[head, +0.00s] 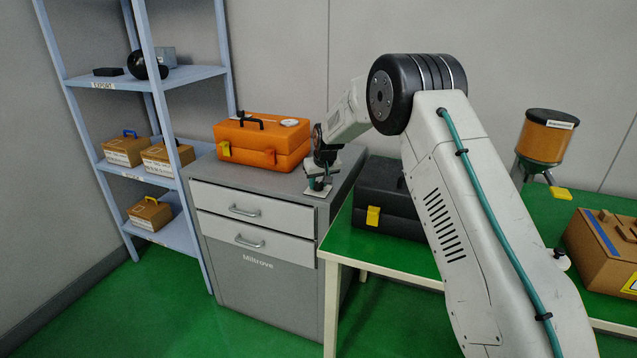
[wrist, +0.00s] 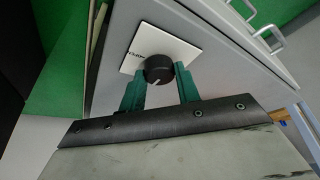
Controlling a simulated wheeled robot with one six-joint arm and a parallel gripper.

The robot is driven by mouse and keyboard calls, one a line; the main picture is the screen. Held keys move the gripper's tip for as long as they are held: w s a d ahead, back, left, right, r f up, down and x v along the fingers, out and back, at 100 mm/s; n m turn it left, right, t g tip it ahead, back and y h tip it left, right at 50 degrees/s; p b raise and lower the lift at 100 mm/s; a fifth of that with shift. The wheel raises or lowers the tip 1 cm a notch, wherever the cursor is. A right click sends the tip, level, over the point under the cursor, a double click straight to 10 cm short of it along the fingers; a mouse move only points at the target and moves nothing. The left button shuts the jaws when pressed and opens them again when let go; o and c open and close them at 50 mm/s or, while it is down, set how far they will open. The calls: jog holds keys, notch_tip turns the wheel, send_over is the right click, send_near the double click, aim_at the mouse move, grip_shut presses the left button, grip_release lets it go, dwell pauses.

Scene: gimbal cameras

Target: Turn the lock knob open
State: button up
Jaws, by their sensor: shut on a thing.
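The lock knob (wrist: 158,69) is black and round with a pale pointer line. It sits on a square white plate (wrist: 181,44) on the grey cabinet top. My gripper (wrist: 160,80) has its two green fingers on either side of the knob, shut on it. In the head view, my gripper (head: 318,182) points down at the white plate (head: 318,192) near the cabinet's front right corner. The knob itself is hidden there by my gripper.
An orange case (head: 262,141) stands on the grey cabinet (head: 262,285), left of my gripper. A black case (head: 388,205) stands on the green table (head: 350,245) at the right. A blue-grey shelf (head: 195,75) with several boxes stands at the left.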

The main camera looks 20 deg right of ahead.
jog(key=m+h, duration=0.1)
jog(key=m, duration=0.3)
jog(key=shift+a+m+h, duration=0.15)
jog(key=shift+m+h, duration=0.15)
jog(key=shift+h, duration=0.1)
jog(key=m, duration=0.2)
jog(key=m+g+h, duration=0.1)
jog(key=m, duration=0.1)
jog(key=shift+a+h, duration=0.1)
jog(key=shift+h, duration=0.2)
jog(key=m+g+h, duration=0.1)
jog(key=m, duration=0.3)
jog(key=shift+w+a+m, duration=0.1)
jog(key=shift+w+m, duration=0.05)
jog(key=shift+m, duration=0.25)
jog(key=shift+w+m+g+h, duration=0.15)
jog(key=shift+m+g, duration=0.25)
jog(key=shift+m, duration=0.6)
jog(key=shift+s+m+g+h, duration=0.15)
jog(key=shift+m+g, duration=0.25)
jog(key=shift+m, duration=0.6)
jog(key=shift+w, duration=0.1)
jog(key=o, duration=1)
jog(key=shift+r, duration=0.1)
